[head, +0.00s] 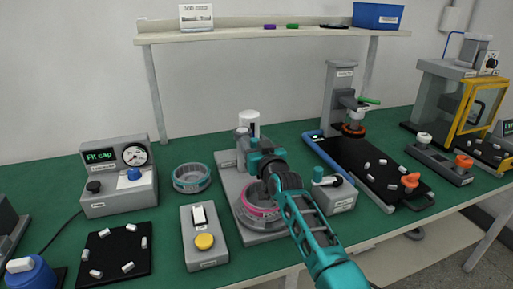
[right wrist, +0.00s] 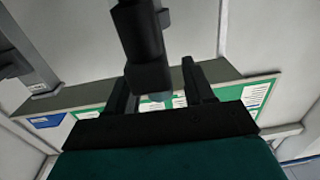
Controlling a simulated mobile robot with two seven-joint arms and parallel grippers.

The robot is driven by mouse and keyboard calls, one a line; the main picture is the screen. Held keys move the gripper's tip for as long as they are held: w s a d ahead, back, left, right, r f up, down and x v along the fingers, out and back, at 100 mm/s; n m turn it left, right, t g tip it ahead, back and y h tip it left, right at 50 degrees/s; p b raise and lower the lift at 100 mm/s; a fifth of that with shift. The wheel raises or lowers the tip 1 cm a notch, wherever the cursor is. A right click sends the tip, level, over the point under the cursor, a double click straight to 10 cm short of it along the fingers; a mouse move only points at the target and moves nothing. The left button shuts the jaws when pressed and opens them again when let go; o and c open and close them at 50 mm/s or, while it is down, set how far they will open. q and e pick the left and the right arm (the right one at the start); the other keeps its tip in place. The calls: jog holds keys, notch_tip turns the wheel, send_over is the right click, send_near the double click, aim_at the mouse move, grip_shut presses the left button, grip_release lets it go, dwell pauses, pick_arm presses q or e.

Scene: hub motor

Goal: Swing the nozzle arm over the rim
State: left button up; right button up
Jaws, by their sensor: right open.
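The dispensing station (head: 228,180) is a grey base plate on the green bench, with a white-topped post (head: 248,122) at its back. A round part with a pink rim (head: 258,208) sits at its front. My right gripper (head: 258,160) is above the station, between post and rim, and hides most of the nozzle arm. In the right wrist view its two dark fingers (right wrist: 157,88) are apart. A dark block (right wrist: 148,76) shows between or behind them; I cannot tell whether it is the nozzle arm or whether they touch it. My left gripper is not in view.
A teal ring (head: 192,178) lies left of the station. A button box (head: 204,240) stands front left and a small grey box (head: 335,195) close on the right. A press with a black tray (head: 365,165) is farther right.

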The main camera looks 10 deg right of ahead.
jog(key=s+d+p, duration=0.1)
jog(key=s, duration=1.1)
jog(key=shift+s+d, duration=0.4)
jog(key=shift+f, duration=0.1)
jog(key=s+d+f+g, duration=0.1)
jog(key=s+f+g, duration=0.3)
jog(key=s+f, duration=0.3)
jog(key=s+d+f+g, duration=0.1)
jog(key=s+f+g, duration=0.25)
jog(key=s, duration=0.55)
jog(key=s+d+f+g+h, duration=0.25)
jog(key=s+g, duration=0.45)
jog(key=s, duration=1.3)
jog(key=w+a+f+n+t+y, duration=0.1)
jog(key=w+a+f+t+y, duration=0.1)
jog(key=w+f+t, duration=0.5)
notch_tip(320, 180, down, 3)
jog(key=shift+w+a, duration=0.35)
jog(key=shift+w, duration=0.35)
